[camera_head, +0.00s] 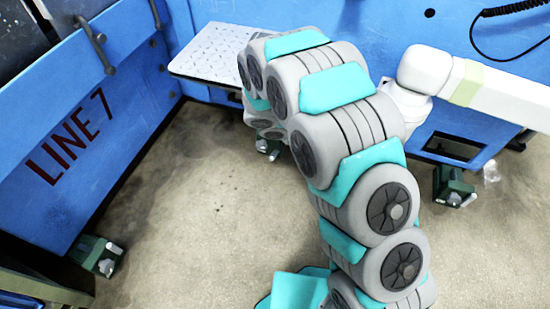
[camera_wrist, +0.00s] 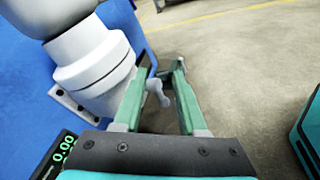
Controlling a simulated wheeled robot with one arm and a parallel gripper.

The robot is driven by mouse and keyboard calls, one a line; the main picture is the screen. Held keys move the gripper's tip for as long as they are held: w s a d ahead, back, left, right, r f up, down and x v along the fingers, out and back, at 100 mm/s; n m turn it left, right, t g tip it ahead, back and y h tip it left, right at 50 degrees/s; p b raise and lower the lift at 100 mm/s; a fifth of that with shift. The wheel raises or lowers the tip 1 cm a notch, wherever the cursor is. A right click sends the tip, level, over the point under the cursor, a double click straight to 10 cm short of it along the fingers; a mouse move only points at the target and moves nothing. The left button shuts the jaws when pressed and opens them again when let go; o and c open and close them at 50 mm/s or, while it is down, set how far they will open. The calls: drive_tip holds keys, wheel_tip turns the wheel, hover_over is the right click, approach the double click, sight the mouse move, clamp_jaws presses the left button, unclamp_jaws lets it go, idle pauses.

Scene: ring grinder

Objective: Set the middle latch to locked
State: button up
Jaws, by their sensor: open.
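In the wrist view my gripper (camera_wrist: 160,72) is open, its two green fingers spread apart. A small light-grey knobbed part (camera_wrist: 158,91) shows in the gap between the fingers. I cannot tell whether it is a latch, nor whether a finger touches it. No part is clearly recognisable as the middle latch, and no locked or unlocked position can be read. In the head view my grey and teal arm fills the middle and my gripper cannot be made out.
A white jointed boom (camera_head: 500,93) stands close by on the right; a white cylindrical part (camera_wrist: 95,70) is beside the left finger. A blue "LINE 7" panel (camera_head: 70,150), metal step (camera_head: 212,52) and blue machine (camera_head: 390,25) border open floor. A display (camera_wrist: 60,150) reads 0.00.

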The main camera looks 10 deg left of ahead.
drive_tip(key=w+a+f+n+t, duration=0.4)
drive_tip(key=w+a+f+t, duration=0.1)
drive_tip(key=w+a+f, duration=0.15)
drive_tip(key=n+t+y+b, duration=0.3)
drive_tip(key=n+t+y, duration=0.8)
drive_tip(key=n, duration=0.4)
approach(273, 155)
drive_tip(key=shift+w+d+g+y, duration=0.2)
drive_tip(key=shift+w+g, duration=0.05)
drive_tip(key=shift+w, duration=0.25)
drive_tip(key=shift+w+d+g+y, duration=0.2)
drive_tip(key=shift+w+g, duration=0.05)
drive_tip(key=shift+w, duration=0.2)
drive_tip(key=shift+w+d+r+b, duration=0.15)
drive_tip(key=shift+w+d, duration=0.1)
drive_tip(key=shift+w, duration=1)
drive_tip(key=shift+w+d+f+b, duration=0.1)
drive_tip(key=shift+w+d+b, duration=0.1)
drive_tip(key=shift+w, duration=1.1)
drive_tip(key=shift+w+d+r+b, duration=0.15)
drive_tip(key=shift+w+d, duration=0.1)
drive_tip(key=shift+w, duration=1)
drive_tip(key=shift+f, duration=0.1)
clamp_jaws()
